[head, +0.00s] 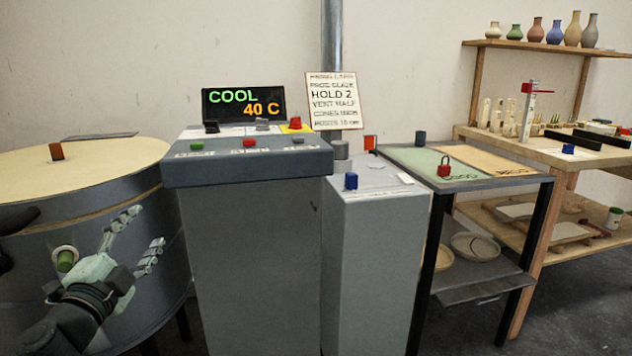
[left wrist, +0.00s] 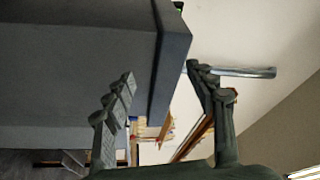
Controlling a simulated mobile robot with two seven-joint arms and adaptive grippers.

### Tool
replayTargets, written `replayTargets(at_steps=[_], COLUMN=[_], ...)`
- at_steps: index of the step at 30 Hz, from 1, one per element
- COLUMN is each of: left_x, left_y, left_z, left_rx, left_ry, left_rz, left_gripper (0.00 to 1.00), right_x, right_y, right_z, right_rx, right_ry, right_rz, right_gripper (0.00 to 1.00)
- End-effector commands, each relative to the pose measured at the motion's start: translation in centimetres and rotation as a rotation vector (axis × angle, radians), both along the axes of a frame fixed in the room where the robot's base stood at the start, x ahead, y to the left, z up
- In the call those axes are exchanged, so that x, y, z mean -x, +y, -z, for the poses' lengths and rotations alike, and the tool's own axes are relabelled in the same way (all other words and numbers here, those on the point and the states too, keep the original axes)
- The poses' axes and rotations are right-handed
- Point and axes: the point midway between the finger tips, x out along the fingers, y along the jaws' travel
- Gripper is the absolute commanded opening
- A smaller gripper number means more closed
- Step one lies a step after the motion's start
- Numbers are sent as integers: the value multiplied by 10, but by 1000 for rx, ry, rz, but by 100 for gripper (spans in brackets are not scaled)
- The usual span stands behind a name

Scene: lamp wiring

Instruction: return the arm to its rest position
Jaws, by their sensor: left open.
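My left gripper (head: 148,227) is at the lower left of the head view, in front of the round grey drum (head: 160,285) with the pale top. Its two fingers are spread, with nothing between them. In the left wrist view the open fingers (left wrist: 160,74) point towards the side and edge of a grey box-like body (left wrist: 75,75). I cannot tell whether they touch it. My right gripper is in neither view.
Right of the gripper stands a grey console (head: 250,260) with a display (head: 244,103) reading COOL 40 C. A grey pedestal (head: 375,260) bears a blue block (head: 351,181). A table (head: 505,180) and a wooden bench (head: 485,140) stand further right.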

Motion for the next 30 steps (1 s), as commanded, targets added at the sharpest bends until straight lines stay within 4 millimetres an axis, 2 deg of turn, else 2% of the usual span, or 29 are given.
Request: replayTargets(at_steps=[1, 3, 5, 6, 8, 9, 12, 15, 18, 22, 25, 30], left_x=[6, 18, 33, 45, 66, 82, 129, 180, 228, 274, 294, 302], left_y=[11, 23, 30, 33, 34, 33, 25, 10, -10, -31, -40, -44], left_z=[40, 91, 134, 163, 204, 230, 292, 344, 382, 410, 420, 425], left_rx=[107, 224, 313, 369, 444, 493, 604, 703, 786, 856, 885, 896], left_ry=[86, 199, 297, 363, 461, 528, 697, 863, 1009, 1144, 1201, 1225], left_rz=[-70, -161, -234, -282, -350, -393, -495, -588, -661, -721, -745, -755], left_gripper=[56, 56, 56, 56, 56, 56, 56, 56, 56, 56, 56, 56], right_x=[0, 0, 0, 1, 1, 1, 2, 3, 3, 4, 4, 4], right_y=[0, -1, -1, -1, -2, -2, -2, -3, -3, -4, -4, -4], right_z=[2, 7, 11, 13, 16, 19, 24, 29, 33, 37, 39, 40], right_rx=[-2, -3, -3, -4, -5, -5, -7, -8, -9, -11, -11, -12], right_ry=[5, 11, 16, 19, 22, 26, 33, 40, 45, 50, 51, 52], right_rz=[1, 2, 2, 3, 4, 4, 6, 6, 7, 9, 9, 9], right_gripper=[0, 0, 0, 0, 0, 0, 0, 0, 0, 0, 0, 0])
